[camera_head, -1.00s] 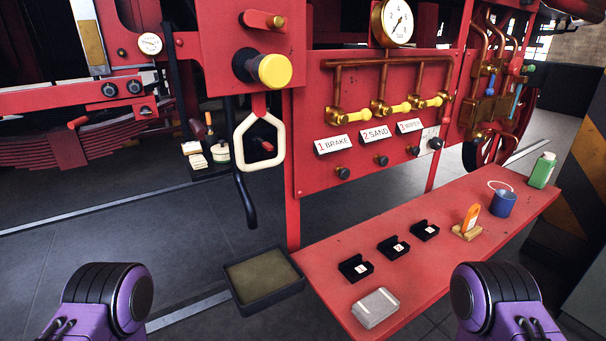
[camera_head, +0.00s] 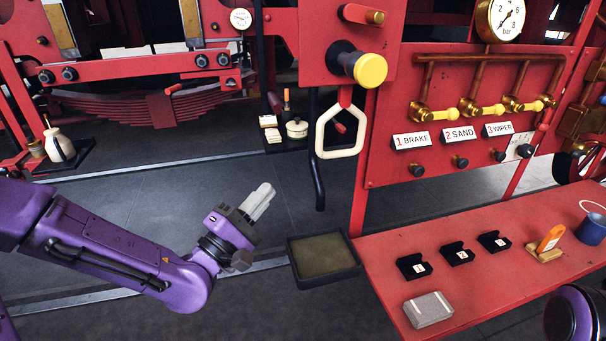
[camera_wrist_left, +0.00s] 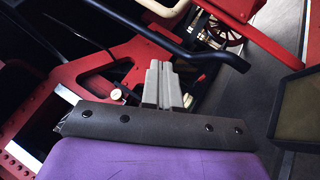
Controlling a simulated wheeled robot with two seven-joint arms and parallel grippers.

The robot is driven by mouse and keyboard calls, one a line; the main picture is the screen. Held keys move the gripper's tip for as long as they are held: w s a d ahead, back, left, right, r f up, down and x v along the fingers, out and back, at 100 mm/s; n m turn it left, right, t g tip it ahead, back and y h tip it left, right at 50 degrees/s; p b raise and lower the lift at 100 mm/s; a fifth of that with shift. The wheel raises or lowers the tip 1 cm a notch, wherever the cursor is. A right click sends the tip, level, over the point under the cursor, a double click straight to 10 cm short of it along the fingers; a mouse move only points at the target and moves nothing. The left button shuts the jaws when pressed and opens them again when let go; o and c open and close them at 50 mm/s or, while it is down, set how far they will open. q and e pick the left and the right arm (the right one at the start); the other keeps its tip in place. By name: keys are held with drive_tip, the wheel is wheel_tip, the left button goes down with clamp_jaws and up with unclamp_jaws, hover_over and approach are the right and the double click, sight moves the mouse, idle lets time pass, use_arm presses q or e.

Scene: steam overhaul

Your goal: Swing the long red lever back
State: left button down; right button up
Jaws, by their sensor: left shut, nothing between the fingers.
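I cannot tell for sure which part is the long red lever. A long red bar (camera_head: 130,68) with dark bolts runs across the left of the head view. A short red handle with a brass end (camera_head: 362,14) sticks out above the yellow knob (camera_head: 369,70). Below the knob, a cream loop handle (camera_head: 341,132) hangs from a red stem. My left gripper (camera_head: 262,197) is shut and empty, pointing up and right, apart from the loop and the bars. In the left wrist view its closed fingers (camera_wrist_left: 162,82) show against red parts. My right gripper is out of view.
A black bent rod (camera_head: 318,150) hangs left of the loop. A dark tray (camera_head: 325,278) stands beside the red bench (camera_head: 395,295), which holds a grey box (camera_head: 428,309) and black holders. Open floor lies around my left gripper.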

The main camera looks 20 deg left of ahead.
use_arm(q)
drive_tip(key=w+d+r+p, duration=0.4)
drive_tip(key=w+d, duration=0.1)
drive_tip(key=w, duration=0.2)
drive_tip(key=shift+w+d+r+p, duration=0.15)
drive_tip(key=shift+w+d+p, duration=0.2)
drive_tip(key=shift+d, duration=0.05)
drive_tip(key=shift+a, duration=0.1)
